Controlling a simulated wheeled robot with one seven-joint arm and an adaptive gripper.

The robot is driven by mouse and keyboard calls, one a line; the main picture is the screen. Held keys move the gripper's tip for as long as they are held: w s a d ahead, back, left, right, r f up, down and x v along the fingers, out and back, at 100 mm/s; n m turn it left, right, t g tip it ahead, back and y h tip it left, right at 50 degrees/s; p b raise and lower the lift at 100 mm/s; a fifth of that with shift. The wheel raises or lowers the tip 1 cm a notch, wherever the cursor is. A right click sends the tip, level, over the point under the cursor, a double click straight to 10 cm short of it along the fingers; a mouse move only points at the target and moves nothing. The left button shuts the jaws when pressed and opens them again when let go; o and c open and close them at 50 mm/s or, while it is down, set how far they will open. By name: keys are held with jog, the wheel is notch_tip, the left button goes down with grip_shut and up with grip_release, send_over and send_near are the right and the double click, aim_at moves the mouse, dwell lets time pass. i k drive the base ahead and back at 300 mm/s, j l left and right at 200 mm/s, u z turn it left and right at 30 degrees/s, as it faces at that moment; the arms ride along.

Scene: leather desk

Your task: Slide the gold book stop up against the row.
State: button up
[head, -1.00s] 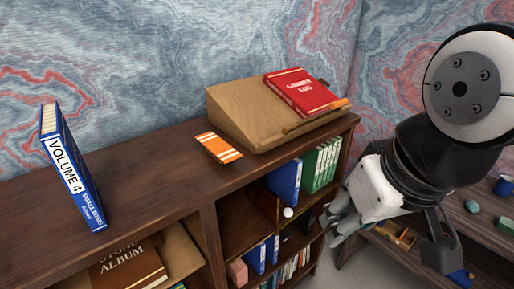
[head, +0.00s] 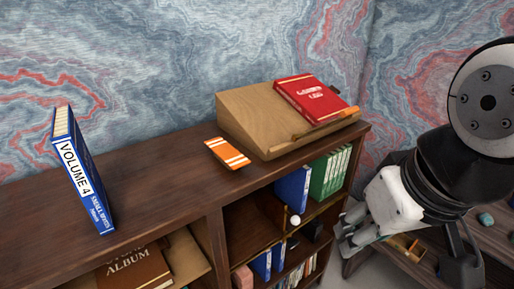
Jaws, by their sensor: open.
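The row is several green books (head: 329,174) with a blue book (head: 292,189) leaning at their left, in the upper right compartment of the bookcase. My gripper (head: 347,246) is open and empty, outside the bookcase, to the right of and below the row. Its fingertips are near the bookcase's right side.
On the bookcase top (head: 150,196) stand a blue Volume 4 book (head: 82,172), an orange striped item (head: 228,153) and a wooden slope (head: 250,122) bearing a red book (head: 308,99). A lower shelf holds more books (head: 262,264). A low bench (head: 490,247) stands at right.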

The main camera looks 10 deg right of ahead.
aim_at(272, 207)
jog(key=k+j+z, duration=0.25)
jog(key=k+z, duration=0.15)
jog(key=k+j+z, duration=0.1)
jog(key=k+z, duration=0.3)
jog(key=k, duration=0.05)
